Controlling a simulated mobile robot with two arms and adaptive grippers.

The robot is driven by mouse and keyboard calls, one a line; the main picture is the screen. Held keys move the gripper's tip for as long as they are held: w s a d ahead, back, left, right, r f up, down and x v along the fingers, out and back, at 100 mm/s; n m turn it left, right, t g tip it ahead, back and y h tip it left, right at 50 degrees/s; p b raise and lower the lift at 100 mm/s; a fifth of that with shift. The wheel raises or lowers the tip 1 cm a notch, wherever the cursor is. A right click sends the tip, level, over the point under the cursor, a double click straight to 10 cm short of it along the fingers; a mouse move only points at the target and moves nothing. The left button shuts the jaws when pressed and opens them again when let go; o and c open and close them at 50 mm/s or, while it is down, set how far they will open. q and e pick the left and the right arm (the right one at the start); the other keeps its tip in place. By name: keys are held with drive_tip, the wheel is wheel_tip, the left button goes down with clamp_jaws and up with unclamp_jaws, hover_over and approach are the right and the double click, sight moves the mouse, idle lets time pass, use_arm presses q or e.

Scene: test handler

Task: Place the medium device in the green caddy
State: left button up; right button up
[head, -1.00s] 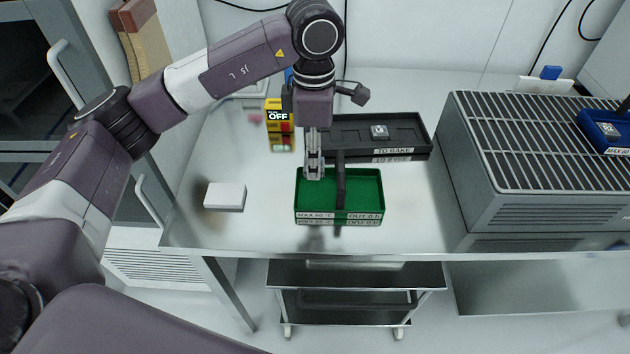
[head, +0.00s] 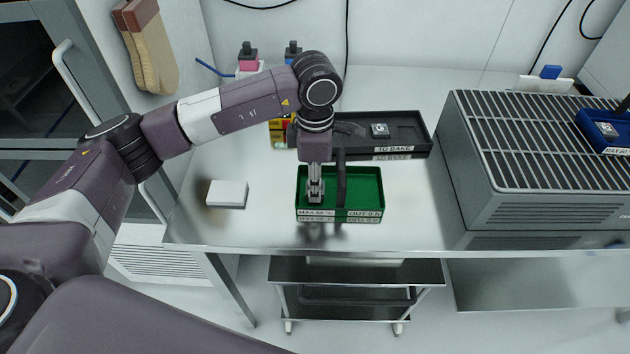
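The green caddy (head: 368,190) stands on the steel bench, with a dark handle (head: 341,178) across its middle and labels on its front. My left gripper (head: 315,197) points straight down into the caddy's left compartment, its fingers close together near the floor. I cannot tell whether anything is between the fingertips. A small grey device (head: 379,130) lies in the black tray (head: 415,140) labelled "TO BAKE". Another small device (head: 607,129) sits in the blue caddy (head: 596,136) at the far right. Which device is the medium one is not clear. My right gripper is not in view.
A large slatted grey machine (head: 500,190) fills the right of the bench, under the blue caddy. A white block (head: 227,194) lies left of the green caddy. Two bottles (head: 248,60) stand at the back, partly behind my arm. The bench front is clear.

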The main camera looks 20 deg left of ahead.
use_arm(q)
drive_tip(key=o, duration=0.4)
drive_tip(key=shift+o, duration=0.2)
drive_tip(key=shift+r, duration=0.45)
wheel_tip(320, 180, up, 11)
drive_tip(key=b, duration=0.2)
drive_tip(key=shift+r, duration=0.15)
